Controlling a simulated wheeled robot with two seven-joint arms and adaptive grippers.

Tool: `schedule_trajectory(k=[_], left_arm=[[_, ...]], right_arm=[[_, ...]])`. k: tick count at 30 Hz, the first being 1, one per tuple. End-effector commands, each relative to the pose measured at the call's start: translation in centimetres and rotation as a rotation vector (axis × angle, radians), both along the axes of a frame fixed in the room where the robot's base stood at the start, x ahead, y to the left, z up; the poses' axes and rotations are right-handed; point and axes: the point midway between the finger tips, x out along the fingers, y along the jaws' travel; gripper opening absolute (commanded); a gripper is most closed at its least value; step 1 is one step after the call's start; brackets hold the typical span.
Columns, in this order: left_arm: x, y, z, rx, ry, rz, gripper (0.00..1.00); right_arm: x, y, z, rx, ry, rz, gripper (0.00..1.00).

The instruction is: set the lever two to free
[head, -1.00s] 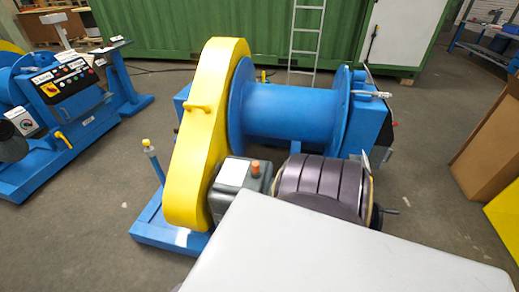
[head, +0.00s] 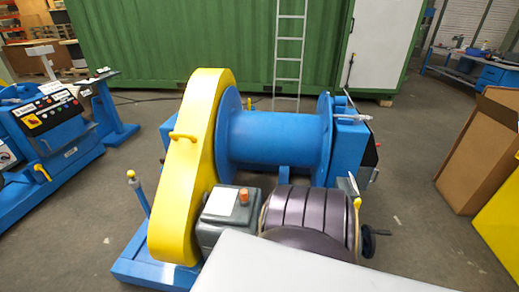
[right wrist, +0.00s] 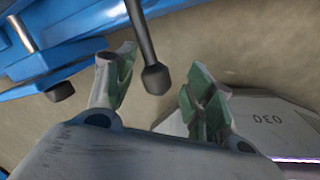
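A blue winch drum (head: 272,138) with a yellow chain guard (head: 192,165) stands in the middle of the head view. Several levers show on it: one with a yellow knob (head: 131,174) stands upright at the left, a thin metal one (head: 340,116) lies at the upper right, and a short one with a yellow end (head: 357,203) is beside the dark motor. I cannot tell which is lever two or read its setting. In the right wrist view my right gripper (right wrist: 163,88) is open and empty; a dark rod with a rounded knob (right wrist: 155,79) shows between and beyond its fingers. My left gripper is not in view.
The dark ribbed motor (head: 308,217) and a grey gearbox (head: 227,213) are at the winch's front. A blue control console (head: 48,122) stands left, a cardboard box (head: 478,155) right, a green container (head: 210,45) with a ladder behind. Floor between winch and box is clear.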

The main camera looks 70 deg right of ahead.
Motion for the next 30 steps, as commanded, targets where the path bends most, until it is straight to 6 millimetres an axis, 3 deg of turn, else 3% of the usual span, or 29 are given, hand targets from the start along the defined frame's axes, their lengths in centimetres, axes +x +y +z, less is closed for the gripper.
schedule_trajectory(k=[30], left_arm=[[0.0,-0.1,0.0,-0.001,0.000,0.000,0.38]], right_arm=[[-1.0,0.6,5.4,0.003,-0.001,0.002,0.52]])
